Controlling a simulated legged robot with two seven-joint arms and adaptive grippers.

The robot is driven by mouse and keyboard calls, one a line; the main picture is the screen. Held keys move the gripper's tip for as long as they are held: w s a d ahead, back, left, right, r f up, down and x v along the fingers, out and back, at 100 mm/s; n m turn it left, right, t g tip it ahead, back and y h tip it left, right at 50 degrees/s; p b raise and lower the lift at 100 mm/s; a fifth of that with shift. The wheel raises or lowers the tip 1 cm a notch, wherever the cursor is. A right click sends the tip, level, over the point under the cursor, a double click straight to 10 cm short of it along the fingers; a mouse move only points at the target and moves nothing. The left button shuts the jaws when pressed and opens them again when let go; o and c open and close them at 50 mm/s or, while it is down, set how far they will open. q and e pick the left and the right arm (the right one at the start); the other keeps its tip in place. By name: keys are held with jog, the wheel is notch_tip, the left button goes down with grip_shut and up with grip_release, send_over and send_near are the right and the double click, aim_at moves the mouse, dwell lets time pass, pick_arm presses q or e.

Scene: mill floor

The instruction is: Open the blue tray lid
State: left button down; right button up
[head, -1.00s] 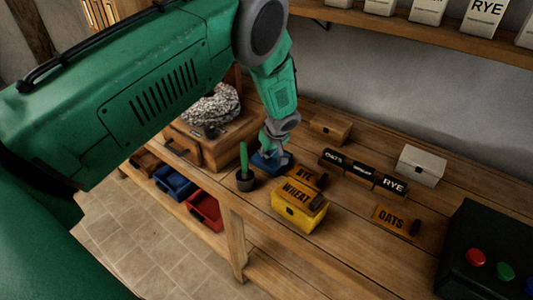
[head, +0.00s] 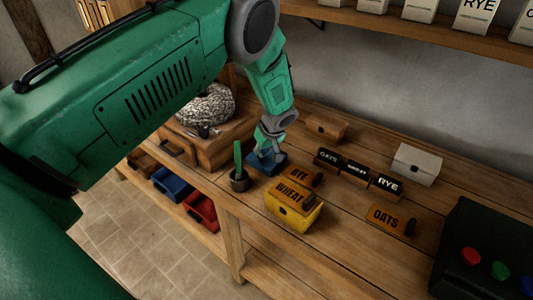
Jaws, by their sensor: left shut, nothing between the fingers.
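A small blue tray (head: 280,167) sits on the wooden bench behind the yellow box, partly hidden by my gripper. My left gripper (head: 265,155) is at its left part, pointing down, fingers shut with nothing between them. Whether the fingers touch the blue lid cannot be made out. Whether the lid is raised is too small to tell. My right gripper does not show.
A dark pot with a green stick (head: 239,182) stands just left of the blue tray. A yellow box with a WHEAT block (head: 293,211) is in front. RYE (head: 303,175) and OATS (head: 386,218) blocks lie nearby. A wooden box (head: 326,127) stands behind. A dark button box (head: 490,245) is at right.

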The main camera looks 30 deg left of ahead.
aim_at(268, 164)
pick_arm(q)
jog(key=shift+a+g, duration=0.4)
jog(key=shift+a, duration=0.1)
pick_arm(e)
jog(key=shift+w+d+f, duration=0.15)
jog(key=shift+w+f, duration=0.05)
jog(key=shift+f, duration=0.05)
pick_arm(q)
jog(key=shift+w, duration=0.1)
jog(key=c, duration=1.4)
grip_release()
jog(key=shift+w+f, duration=0.1)
jog(key=shift+w, duration=0.05)
jog(key=shift+a, duration=0.3)
jog(key=shift+d+r, duration=0.2)
jog(key=shift+r, duration=0.2)
jog(key=v, duration=1)
jog(key=shift+w+a+r, duration=0.2)
jog(key=shift+a+r, duration=0.05)
jog(key=shift+r, duration=0.1)
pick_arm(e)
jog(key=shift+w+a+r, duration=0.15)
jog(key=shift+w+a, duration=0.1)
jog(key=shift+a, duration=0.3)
